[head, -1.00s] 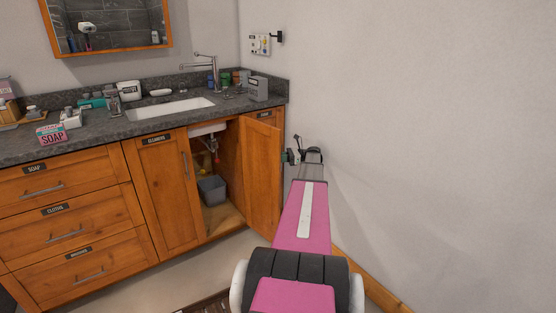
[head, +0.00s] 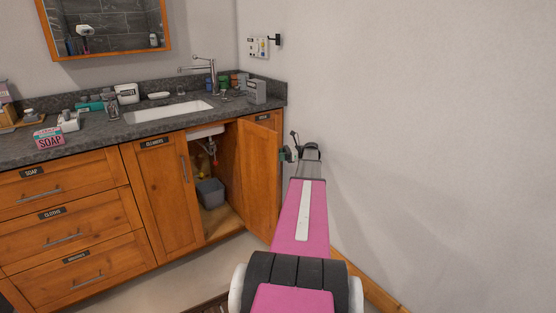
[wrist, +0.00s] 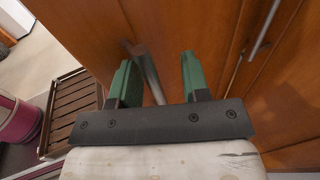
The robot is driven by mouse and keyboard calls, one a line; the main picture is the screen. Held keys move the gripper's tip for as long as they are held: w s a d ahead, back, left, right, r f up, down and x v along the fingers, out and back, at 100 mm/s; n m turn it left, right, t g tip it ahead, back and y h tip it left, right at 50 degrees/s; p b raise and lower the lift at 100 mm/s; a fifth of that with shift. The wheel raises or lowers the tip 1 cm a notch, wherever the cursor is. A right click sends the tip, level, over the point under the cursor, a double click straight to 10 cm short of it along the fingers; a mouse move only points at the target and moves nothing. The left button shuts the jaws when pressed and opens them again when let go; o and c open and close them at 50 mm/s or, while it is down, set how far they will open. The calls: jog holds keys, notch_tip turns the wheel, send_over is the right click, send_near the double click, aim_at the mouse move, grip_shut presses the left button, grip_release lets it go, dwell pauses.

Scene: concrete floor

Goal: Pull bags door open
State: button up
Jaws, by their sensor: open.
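The cabinet door at the right end under the sink (head: 259,180) stands open, swung out toward me. I take it for the bags door, but the small label above it (head: 263,117) is too small to read. My gripper (head: 287,154) is on the right side of this door, close to its outer face. In the wrist view my gripper (wrist: 158,78) is open, with two green fingers facing a wooden panel. A grey bar handle (wrist: 148,72) shows between the fingers; I cannot tell whether they touch it.
The cleaners door (head: 163,200) is shut beside the opening. A grey bin (head: 210,191) stands inside the cabinet. The white wall is close on the right of my arm. A brown slatted mat (wrist: 72,108) lies on the floor.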

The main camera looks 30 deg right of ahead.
jog(key=a+r, duration=0.8)
jog(key=a, duration=0.3)
jog(key=shift+a+r+t+y, duration=0.25)
jog(key=shift+r+t+y, duration=0.05)
